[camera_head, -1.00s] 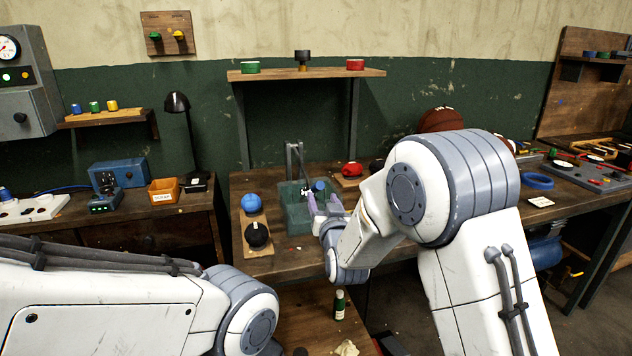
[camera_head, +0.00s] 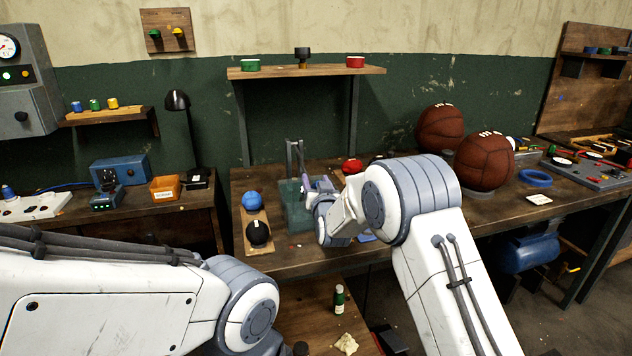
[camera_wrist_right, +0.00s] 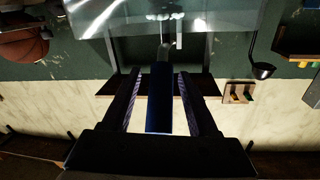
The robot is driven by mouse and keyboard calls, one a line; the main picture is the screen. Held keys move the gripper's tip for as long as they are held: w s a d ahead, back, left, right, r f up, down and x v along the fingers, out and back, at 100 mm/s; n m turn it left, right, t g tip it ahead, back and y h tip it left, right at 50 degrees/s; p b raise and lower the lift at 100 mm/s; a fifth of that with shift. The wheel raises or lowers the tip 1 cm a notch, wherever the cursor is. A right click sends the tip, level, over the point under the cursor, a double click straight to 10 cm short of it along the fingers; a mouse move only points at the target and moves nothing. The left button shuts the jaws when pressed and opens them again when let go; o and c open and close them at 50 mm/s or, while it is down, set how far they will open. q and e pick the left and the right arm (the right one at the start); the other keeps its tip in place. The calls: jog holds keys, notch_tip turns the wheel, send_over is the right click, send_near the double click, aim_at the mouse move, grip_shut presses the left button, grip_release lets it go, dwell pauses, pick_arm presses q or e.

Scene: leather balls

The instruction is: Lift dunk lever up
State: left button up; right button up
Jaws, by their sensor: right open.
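A clear greenish tank (camera_head: 297,218) stands on the middle bench, with a grey upright frame (camera_head: 294,155) at its back. My right gripper (camera_head: 307,184) is at the top of the tank, in front of the frame. In the right wrist view, a dark blue bar (camera_wrist_right: 159,105), apparently the dunk lever's handle, lies lengthwise between the two fingers of my right gripper (camera_wrist_right: 160,76). The fingers are open, with narrow gaps on both sides of the bar. My right arm hides the handle in the head view. My left arm shows, but its gripper is out of frame.
A blue ball (camera_head: 251,201) and a black ball (camera_head: 257,233) sit on a wooden board left of the tank. A red ball (camera_head: 352,166) is behind my right wrist. Two brown leather balls (camera_head: 485,162) stand farther right. A shelf (camera_head: 306,72) hangs above the tank.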

grip_shut()
dwell(1.3)
